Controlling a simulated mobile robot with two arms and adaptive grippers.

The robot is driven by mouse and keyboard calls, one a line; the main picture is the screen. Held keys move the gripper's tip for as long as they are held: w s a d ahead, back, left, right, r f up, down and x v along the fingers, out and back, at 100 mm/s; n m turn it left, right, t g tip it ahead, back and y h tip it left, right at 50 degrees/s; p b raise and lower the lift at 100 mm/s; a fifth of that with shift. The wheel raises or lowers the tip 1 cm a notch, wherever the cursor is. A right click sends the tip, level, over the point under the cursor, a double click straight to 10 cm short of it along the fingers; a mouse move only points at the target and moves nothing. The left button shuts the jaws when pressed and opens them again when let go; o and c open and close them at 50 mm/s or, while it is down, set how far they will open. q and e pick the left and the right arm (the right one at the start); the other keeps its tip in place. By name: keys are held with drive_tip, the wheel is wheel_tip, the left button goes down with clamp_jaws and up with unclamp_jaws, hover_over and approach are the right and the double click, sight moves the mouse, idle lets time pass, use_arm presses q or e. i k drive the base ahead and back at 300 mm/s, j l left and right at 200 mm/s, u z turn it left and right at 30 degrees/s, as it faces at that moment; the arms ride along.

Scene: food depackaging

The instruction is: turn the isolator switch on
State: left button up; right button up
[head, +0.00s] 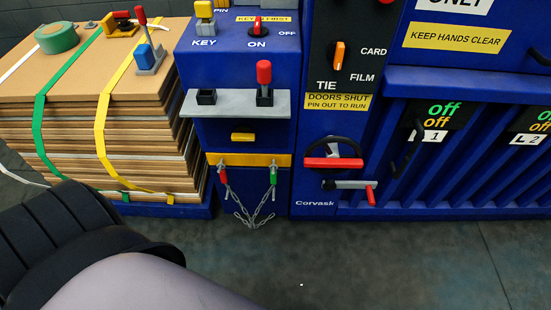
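A small red rotary switch (257,27) sits on the blue control box, under a yellow label (263,18) that appears to read "KEY FIRST". "ON" is printed below the switch and "OFF" to its right. Its red grip looks roughly upright; I cannot tell clearly which mark it points to. A yellow-headed key (204,10) stands upright above the word "KEY", left of the switch. Neither gripper's fingers are in view. Part of my own arm fills the lower left, well away from the switch.
A grey shelf (225,104) below the switch holds an upright red-topped peg (264,75). Lower are chained red and green pins (273,178) and a red-handled latch (333,163). An orange selector (339,55) is right. Strapped cardboard (75,90) stands left. Floor in front is clear.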

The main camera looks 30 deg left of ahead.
sight(242, 133)
drive_tip(key=u, duration=1.05)
